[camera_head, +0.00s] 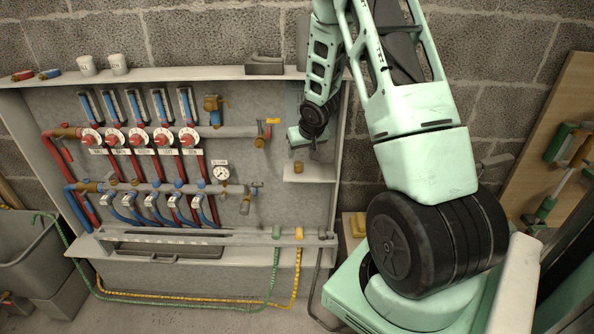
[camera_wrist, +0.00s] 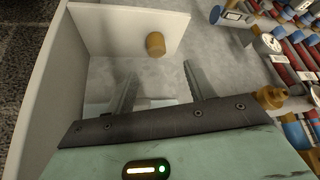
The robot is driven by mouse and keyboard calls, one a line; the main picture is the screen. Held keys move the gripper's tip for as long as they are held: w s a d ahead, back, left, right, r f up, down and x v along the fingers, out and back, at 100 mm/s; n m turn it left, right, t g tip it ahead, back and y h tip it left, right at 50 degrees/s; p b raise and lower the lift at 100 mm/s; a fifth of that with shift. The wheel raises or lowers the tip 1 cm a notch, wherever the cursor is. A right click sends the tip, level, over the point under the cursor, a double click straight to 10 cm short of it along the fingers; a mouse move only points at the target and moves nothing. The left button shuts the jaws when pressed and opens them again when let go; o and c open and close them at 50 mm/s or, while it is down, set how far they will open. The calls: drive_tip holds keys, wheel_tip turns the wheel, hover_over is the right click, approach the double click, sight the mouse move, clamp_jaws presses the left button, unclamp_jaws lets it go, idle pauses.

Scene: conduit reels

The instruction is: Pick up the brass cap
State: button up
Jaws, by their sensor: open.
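The brass cap (camera_head: 297,167) is a small brass cylinder on the small white shelf (camera_head: 318,175) at the right side of the panel. In the wrist view the cap (camera_wrist: 155,43) lies beyond my fingertips, roughly between their lines, against the pale shelf (camera_wrist: 110,30). My gripper (camera_wrist: 158,73) is open, with nothing between its two grey fingers. In the head view my gripper (camera_head: 306,150) is just above the shelf, close to the cap, and its fingers are small and hard to make out.
Left of the shelf are pipes with red-and-white valves (camera_head: 140,138) and a gauge (camera_head: 221,173). A brass fitting (camera_wrist: 270,97) is right of my gripper in the wrist view. The cabinet's side wall (camera_wrist: 45,80) stands close on the left there. Two white cups (camera_head: 103,65) stand on top.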

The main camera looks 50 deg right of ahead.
sight(298, 162)
drive_tip(key=x, duration=0.9)
drive_tip(key=shift+d, duration=0.25)
drive_tip(key=c, duration=1.1)
